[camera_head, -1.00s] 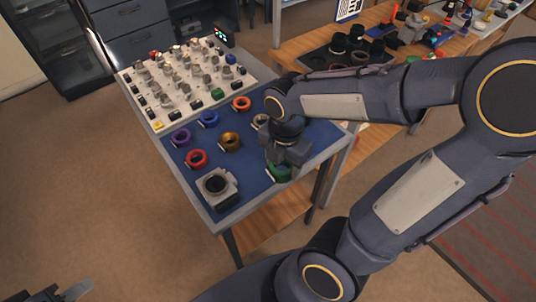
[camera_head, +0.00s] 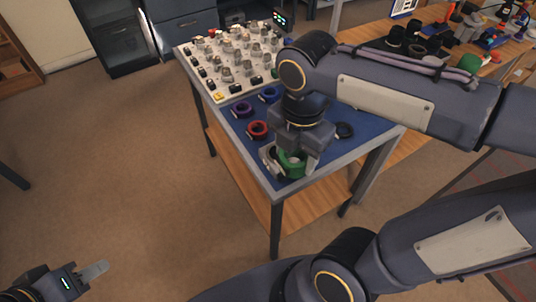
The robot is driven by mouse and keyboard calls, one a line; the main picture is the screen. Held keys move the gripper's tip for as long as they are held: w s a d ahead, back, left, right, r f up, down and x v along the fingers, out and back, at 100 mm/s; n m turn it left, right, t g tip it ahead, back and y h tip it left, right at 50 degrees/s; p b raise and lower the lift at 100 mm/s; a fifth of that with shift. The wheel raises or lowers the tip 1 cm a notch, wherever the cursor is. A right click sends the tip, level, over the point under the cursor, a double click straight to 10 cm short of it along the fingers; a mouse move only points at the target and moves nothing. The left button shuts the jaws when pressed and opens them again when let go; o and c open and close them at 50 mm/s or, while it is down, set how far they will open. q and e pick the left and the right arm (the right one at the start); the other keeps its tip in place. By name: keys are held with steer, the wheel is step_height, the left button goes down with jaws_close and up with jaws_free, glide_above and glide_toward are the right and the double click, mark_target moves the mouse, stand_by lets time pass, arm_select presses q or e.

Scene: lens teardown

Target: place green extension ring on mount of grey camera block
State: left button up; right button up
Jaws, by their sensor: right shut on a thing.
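The green extension ring (camera_head: 291,165) is between the fingers of my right gripper (camera_head: 292,160), at the front end of the blue-topped table. My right gripper is shut on it from above. The grey camera block (camera_head: 267,157) is under and behind the gripper in this view, mostly hidden; its pale left corner shows. The ring appears over the block's mount, but I cannot tell whether they touch. The mount itself is hidden. My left gripper (camera_head: 97,271) is low at the left, over the floor, far from the table; its finger gap does not show clearly.
A red ring (camera_head: 258,130), a purple ring (camera_head: 242,109) and a blue ring (camera_head: 267,94) lie on the blue mat (camera_head: 345,149). A dark ring (camera_head: 344,130) lies right of my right gripper. A white board (camera_head: 216,92) with several small parts stands behind. My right arm hides much of the mat.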

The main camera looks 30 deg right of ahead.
steer(key=w+d+f, duration=0.1)
steer(key=w+f, duration=0.1)
steer(key=w, duration=0.2)
steer(key=w+d+f, duration=0.1)
steer(key=w+f, duration=0.2)
steer(key=w+d+f, duration=0.1)
steer(key=w+f, duration=0.2)
steer(key=w, duration=0.1)
steer(key=shift+w+d+f, duration=0.25)
steer(key=shift+w+d, duration=0.05)
steer(key=shift+w, duration=0.05)
steer(key=shift+w+f, duration=0.15)
steer(key=shift+f, duration=0.05)
steer(key=shift+w+d+f, duration=0.1)
steer(key=shift+w+f, duration=0.05)
steer(key=shift+f, duration=0.8)
steer(key=shift+w+d+f, duration=0.1)
steer(key=shift+w+f, duration=0.05)
steer(key=shift+f, duration=0.8)
steer(key=shift+f+b, duration=0.15)
steer(key=shift+b, duration=0.2)
steer(key=o, duration=1)
steer(key=shift+o, duration=0.2)
